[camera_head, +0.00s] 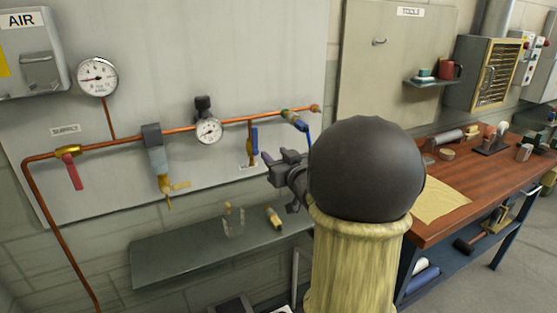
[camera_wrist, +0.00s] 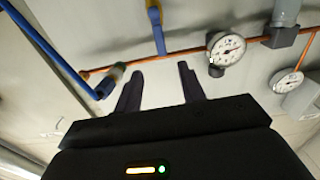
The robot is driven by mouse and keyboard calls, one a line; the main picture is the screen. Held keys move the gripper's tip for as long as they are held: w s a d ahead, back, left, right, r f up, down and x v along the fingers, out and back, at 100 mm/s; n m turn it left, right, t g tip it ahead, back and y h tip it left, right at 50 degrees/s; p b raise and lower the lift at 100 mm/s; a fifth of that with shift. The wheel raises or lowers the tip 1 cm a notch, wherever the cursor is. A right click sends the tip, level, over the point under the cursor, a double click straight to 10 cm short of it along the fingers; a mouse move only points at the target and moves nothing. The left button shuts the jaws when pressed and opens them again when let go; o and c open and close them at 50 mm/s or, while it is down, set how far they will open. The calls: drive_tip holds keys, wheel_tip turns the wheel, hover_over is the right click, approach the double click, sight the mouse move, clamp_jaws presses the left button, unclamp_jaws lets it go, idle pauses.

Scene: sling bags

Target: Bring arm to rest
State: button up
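My gripper (camera_head: 274,168) is raised in front of the grey wall panel, near the right end of the copper pipe. In the wrist view my gripper (camera_wrist: 160,88) shows two dark fingers standing apart with nothing between them. My arm has a large dark round joint and a pale yellow sleeve, and it fills the middle right of the head view. It hides part of the panel and bench behind it.
The copper pipe (camera_head: 110,141) carries gauges, a red-handled valve (camera_head: 72,172) and blue-handled valves. A grey shelf (camera_head: 180,258) below holds a brass fitting (camera_head: 273,217). A wooden workbench (camera_head: 450,222) with several items stands at right. A blue hose (camera_wrist: 45,45) passes left of the fingers.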

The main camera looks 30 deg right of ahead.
drive_tip(key=shift+s+a, duration=0.1)
drive_tip(key=shift+s, duration=0.4)
drive_tip(key=s+a+f+g, duration=0.4)
drive_tip(key=a+f+g, duration=0.4)
drive_tip(key=a+f, duration=0.45)
drive_tip(key=s+a+f+n+g+y, duration=0.1)
drive_tip(key=s+a+f+g, duration=0.3)
drive_tip(key=s, duration=0.3)
drive_tip(key=s+a+f+g+y, duration=0.1)
drive_tip(key=s+a+f+g, duration=0.2)
drive_tip(key=s+a+f, duration=0.3)
drive_tip(key=w+p+v, duration=0.2)
drive_tip(key=p+v, duration=1.4)
drive_tip(key=shift+w+r, duration=0.25)
drive_tip(key=shift+r, duration=0.5)
